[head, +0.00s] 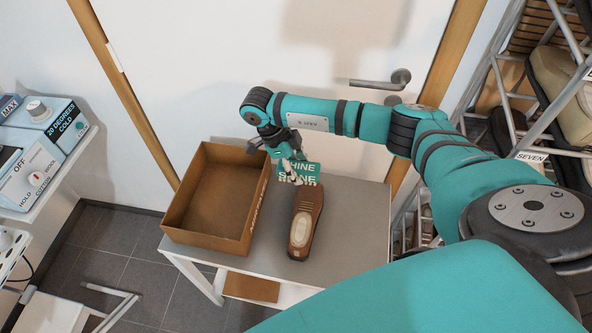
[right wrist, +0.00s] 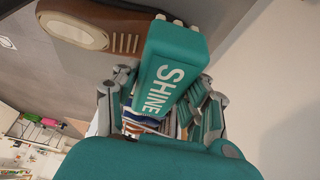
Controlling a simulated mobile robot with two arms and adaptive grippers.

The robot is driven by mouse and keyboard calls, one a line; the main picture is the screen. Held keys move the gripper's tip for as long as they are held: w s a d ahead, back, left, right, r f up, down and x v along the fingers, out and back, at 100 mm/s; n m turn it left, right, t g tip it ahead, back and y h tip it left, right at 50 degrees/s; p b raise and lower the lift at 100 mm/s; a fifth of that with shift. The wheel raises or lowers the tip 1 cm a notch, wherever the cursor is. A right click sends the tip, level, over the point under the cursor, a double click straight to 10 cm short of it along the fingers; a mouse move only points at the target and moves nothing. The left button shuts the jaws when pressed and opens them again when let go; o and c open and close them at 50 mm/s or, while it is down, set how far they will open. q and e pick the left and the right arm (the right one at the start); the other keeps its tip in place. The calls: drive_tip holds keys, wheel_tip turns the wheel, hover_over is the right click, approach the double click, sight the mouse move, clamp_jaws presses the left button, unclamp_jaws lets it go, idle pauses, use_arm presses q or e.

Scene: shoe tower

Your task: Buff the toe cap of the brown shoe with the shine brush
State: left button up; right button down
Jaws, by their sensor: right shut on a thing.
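The brown shoe (head: 306,212) lies on the grey table, its pale opening toward me and its toe toward the door. It also shows at the top of the right wrist view (right wrist: 122,20). My right gripper (head: 287,163) is shut on the teal shine brush (head: 312,171), which bears white lettering. The brush fills the middle of the right wrist view (right wrist: 168,60), between the grey fingers. It is at the toe end of the shoe and hides part of the toe cap. I cannot tell whether the bristles touch it. My left gripper is not in view.
An open, empty brown cardboard box (head: 212,198) stands left of the shoe on the table (head: 347,222). The door (head: 210,60) with its handle is behind. A metal shoe rack (head: 535,140) stands at right, and a shelf with control boxes (head: 40,150) at left.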

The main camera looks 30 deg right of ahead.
drive_tip(key=shift+r+p, duration=0.45)
drive_tip(key=shift+r, duration=0.85)
